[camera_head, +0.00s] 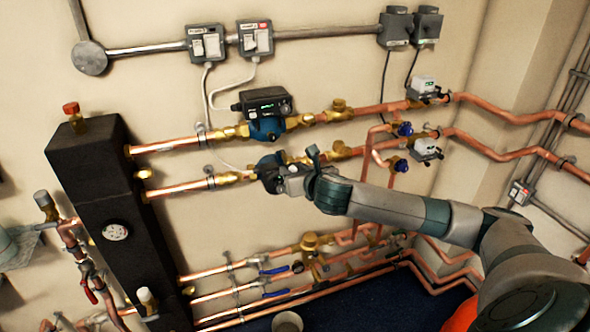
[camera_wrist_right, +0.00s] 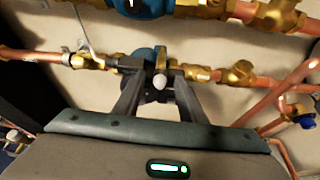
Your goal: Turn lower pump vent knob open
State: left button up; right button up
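The lower pump (camera_head: 268,165) is a blue and dark body on the lower of the two upper copper pipes, partly covered by my right gripper (camera_head: 285,178). In the right wrist view the lower pump (camera_wrist_right: 152,60) sits straight ahead, with a small pale round knob (camera_wrist_right: 160,82) at its front. My right gripper (camera_wrist_right: 155,72) has its two dark fingers on either side of this knob, apparently with gaps. The fingers are apart, and contact with the knob cannot be made out. My left gripper is not in view.
The upper pump (camera_head: 266,115) with its dark control box (camera_head: 262,102) sits just above. Brass valves and copper pipes run to the right. A black insulated manifold (camera_head: 100,190) stands at left. Pipes with blue-handled valves (camera_head: 272,271) run below.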

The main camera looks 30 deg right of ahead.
grip_shut()
